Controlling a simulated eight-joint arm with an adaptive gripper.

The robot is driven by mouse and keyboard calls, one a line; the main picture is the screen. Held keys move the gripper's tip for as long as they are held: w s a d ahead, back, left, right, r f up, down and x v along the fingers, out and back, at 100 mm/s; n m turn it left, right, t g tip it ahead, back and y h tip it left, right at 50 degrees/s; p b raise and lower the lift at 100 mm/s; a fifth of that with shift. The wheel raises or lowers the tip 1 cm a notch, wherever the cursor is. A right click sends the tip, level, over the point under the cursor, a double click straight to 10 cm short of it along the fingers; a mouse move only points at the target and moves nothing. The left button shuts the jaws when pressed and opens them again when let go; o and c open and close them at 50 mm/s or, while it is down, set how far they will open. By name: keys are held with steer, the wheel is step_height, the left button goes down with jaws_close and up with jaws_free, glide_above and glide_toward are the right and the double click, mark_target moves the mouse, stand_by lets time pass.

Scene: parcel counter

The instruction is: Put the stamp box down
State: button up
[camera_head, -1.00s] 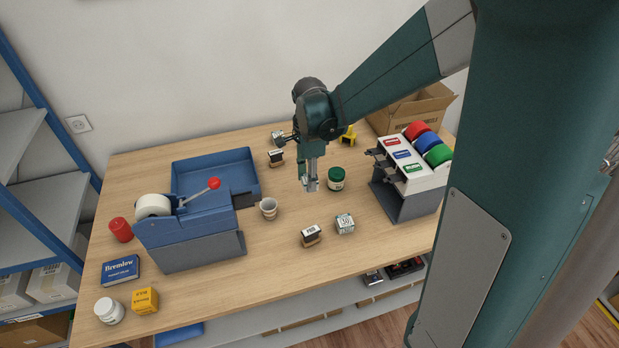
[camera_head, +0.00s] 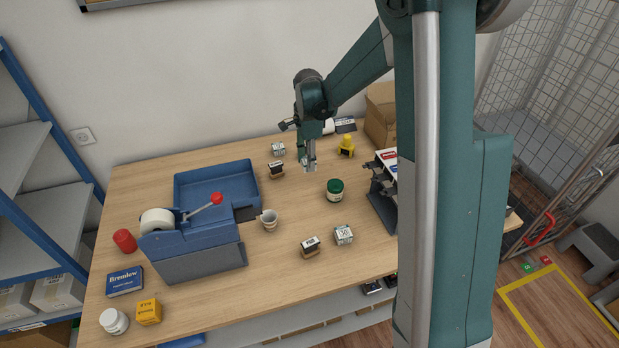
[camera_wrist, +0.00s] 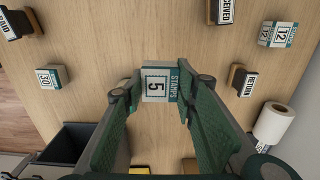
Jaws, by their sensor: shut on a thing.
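My gripper (camera_head: 310,167) hangs fingers-down over the back middle of the table. In the wrist view its fingers (camera_wrist: 156,88) are shut on a stamp box (camera_wrist: 156,85), a small white and teal box marked "STAMPS 5". In the head view the held box is mostly hidden by the fingers, and its height over the table cannot be judged. A stamp box marked 30 (camera_head: 343,235) stands at the front of the table. A stamp box marked 12 (camera_wrist: 277,35) stands at the back, also seen in the head view (camera_head: 278,149).
A rubber stamp (camera_head: 276,170) is left of my gripper and a green-lidded jar (camera_head: 335,190) front right of it.

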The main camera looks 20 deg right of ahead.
glide_above(309, 179)
steer(key=shift+d+f+p, duration=0.1)
steer(key=shift+f+p, duration=0.1)
steer(key=shift+p, duration=0.25)
steer(key=shift+s, duration=0.1)
steer(key=shift+f, duration=3.15)
steer(key=shift+f, duration=1.85)
steer(key=shift+f, duration=0.2)
steer(key=o, duration=0.9)
